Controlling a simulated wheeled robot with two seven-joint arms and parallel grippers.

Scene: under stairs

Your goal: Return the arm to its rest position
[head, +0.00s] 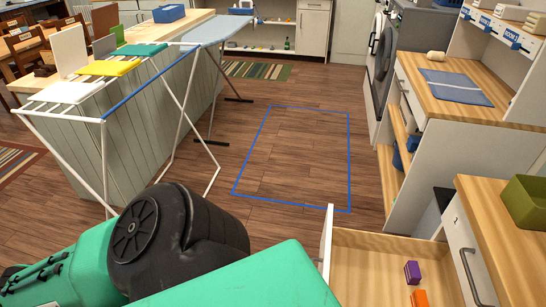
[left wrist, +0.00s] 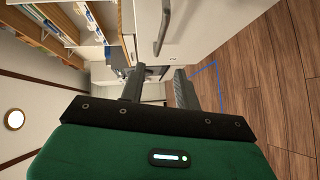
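My green and black arm (head: 200,245) fills the lower left of the head view, folded close to the camera. Its gripper does not show there. In the left wrist view my left gripper (left wrist: 158,76) has its two dark fingers apart, with nothing between them. Beyond the fingers is a white cabinet front with a bar handle (left wrist: 164,28). The wrist picture is turned on its side, with the floor at the right. My right gripper is in neither view.
An open drawer (head: 366,264) at lower right holds a purple block (head: 412,272) and an orange block (head: 420,298). A drying rack (head: 103,145) with cloths stands at left. A wooden-topped counter (head: 425,95) is at right. The floor inside the blue outline (head: 291,206) is clear.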

